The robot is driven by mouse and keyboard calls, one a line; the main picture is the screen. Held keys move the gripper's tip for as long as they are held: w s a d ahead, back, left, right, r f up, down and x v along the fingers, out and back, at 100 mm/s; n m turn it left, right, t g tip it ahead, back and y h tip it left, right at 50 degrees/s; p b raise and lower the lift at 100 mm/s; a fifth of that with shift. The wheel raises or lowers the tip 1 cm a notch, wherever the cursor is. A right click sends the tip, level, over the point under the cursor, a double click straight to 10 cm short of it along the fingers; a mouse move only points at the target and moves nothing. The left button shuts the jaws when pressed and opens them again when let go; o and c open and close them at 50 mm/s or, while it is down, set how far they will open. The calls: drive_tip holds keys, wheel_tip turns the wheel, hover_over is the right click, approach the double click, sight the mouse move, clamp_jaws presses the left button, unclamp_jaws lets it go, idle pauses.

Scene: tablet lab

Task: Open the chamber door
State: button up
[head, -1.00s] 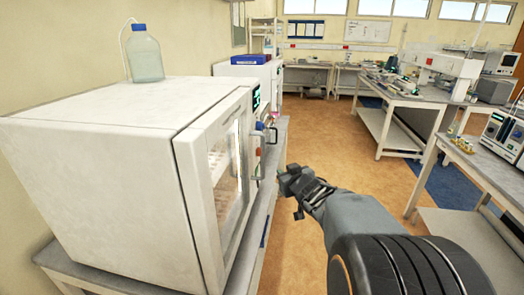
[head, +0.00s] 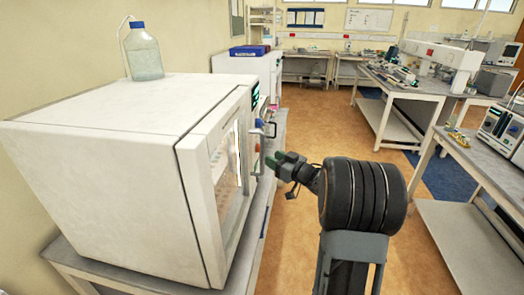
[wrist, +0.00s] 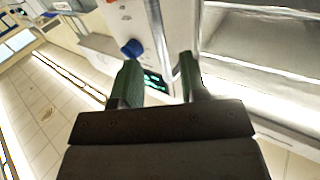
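The white chamber (head: 110,150) stands at the left in the head view, with its glazed door (head: 222,175) facing right and closed. A metal handle (head: 257,162) shows near the door's far edge. My gripper (head: 274,162) is just right of this handle, with green fingers pointing at the chamber front. In the wrist view the two fingers of my gripper (wrist: 158,75) are apart. A pale upright strip and a dark panel with green digits (wrist: 154,82) show beyond and between them. I cannot tell whether either finger touches the handle.
A blue knob (wrist: 132,48) sits on the chamber's control strip. A clear bottle (head: 144,55) with a blue cap stands on the chamber top. Benches with instruments (head: 415,90) stand at the right. The floor (head: 318,125) between is clear.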

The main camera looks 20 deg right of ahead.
drive_tip(key=p, duration=0.1)
hover_over(262, 171)
drive_tip(key=shift+w+d, duration=0.15)
drive_tip(key=shift+w, duration=0.15)
drive_tip(key=shift+c, duration=0.5)
clamp_jaws()
